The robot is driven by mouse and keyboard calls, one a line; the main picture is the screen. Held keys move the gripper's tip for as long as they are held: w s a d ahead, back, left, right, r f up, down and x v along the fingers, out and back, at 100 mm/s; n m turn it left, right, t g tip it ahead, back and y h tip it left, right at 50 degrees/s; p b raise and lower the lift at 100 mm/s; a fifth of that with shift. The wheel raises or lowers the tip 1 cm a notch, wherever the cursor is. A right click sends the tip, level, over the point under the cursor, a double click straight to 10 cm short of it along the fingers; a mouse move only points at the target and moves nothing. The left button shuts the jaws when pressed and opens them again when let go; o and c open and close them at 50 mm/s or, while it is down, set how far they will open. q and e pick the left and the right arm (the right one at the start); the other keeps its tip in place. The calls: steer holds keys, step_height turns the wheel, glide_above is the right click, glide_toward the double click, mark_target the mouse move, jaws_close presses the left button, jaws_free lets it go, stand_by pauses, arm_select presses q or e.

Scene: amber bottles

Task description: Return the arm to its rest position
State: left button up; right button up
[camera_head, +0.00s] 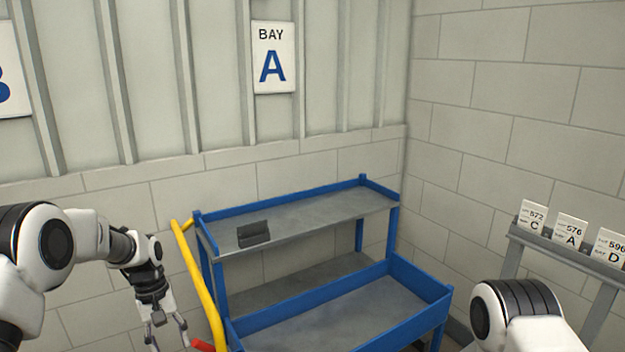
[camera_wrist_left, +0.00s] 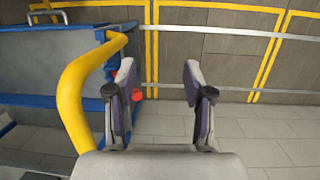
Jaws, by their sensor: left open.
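My left arm comes in from the left in the head view. Its gripper (camera_head: 168,338) hangs low, just left of the cart's yellow handle, with its fingertips near the bottom edge. In the left wrist view the gripper (camera_wrist_left: 160,85) is open, with nothing between its two fingers. The yellow handle (camera_wrist_left: 85,75) passes close to the left finger there. Part of my right arm shows at the lower right of the head view; its gripper is out of view.
A blue cart (camera_head: 318,206) with grey shelves stands in the middle; a small dark block (camera_head: 253,234) is on its top shelf. A rack with label cards (camera_head: 570,232) stands at right. A "BAY A" sign (camera_head: 273,57) hangs behind.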

arm_select(q)
steer(key=s+d+f+m+g+b, duration=0.1)
steer(key=s+d+f+g, duration=0.1)
steer(key=s+f, duration=0.9)
steer(key=s+d+f+g, duration=0.2)
steer(key=s+f, duration=0.8)
steer(key=s, duration=0.1)
steer(key=s+d+f+m+t+y, duration=0.2)
steer(key=s+m+t, duration=0.15)
steer(key=s, duration=1.55)
steer(key=w+t, duration=0.1)
steer(key=w, duration=0.1)
steer(key=w+m+t, duration=0.1)
steer(key=w, duration=0.1)
steer(key=shift+w+a+f+b, duration=0.2)
steer(key=shift+w+b, duration=0.05)
steer(key=shift+b, duration=0.15)
